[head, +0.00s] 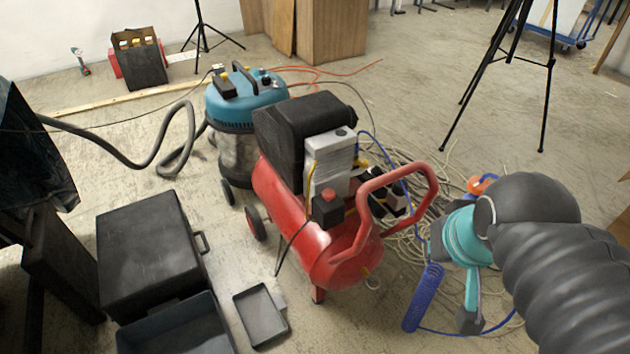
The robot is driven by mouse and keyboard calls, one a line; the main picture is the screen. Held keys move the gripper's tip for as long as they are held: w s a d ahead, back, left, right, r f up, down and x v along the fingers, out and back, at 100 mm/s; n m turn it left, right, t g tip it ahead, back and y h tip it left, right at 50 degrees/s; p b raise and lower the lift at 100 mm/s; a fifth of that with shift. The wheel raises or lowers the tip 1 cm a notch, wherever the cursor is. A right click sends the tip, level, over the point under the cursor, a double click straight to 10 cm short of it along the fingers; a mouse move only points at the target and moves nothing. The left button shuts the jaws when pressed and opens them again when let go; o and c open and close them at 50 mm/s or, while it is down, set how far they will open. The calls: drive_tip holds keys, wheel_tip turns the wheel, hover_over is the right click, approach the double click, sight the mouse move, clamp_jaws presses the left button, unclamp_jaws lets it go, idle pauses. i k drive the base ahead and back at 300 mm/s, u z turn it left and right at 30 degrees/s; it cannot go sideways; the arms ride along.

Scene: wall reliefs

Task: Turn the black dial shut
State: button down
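A red air compressor (335,258) with a black motor cover (305,125) stands in the middle of the floor. A black box with a red knob on top (328,208) sits at its front. Small dark fittings (388,195) show behind the red handle, but I cannot tell which part is the black dial. My arm comes in from the right. My gripper (466,300), teal with dark grey ends, hangs to the right of the compressor, apart from it. It is seen from above and partly behind my arm, so its opening is unclear. No held object shows.
A blue coiled hose (424,298) and tangled pale cables (415,215) lie by the compressor. A teal vacuum (245,95) stands behind it. Black cases (150,245) and a tray (261,315) are at left. A tripod (510,60) stands at back right.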

sight(398, 190)
drive_tip(key=z, duration=0.95)
drive_tip(key=k, duration=1.2)
drive_tip(key=z, duration=1)
drive_tip(key=i, duration=0.7)
drive_tip(key=u, duration=0.9)
drive_tip(key=i, duration=1)
drive_tip(key=u, duration=0.4)
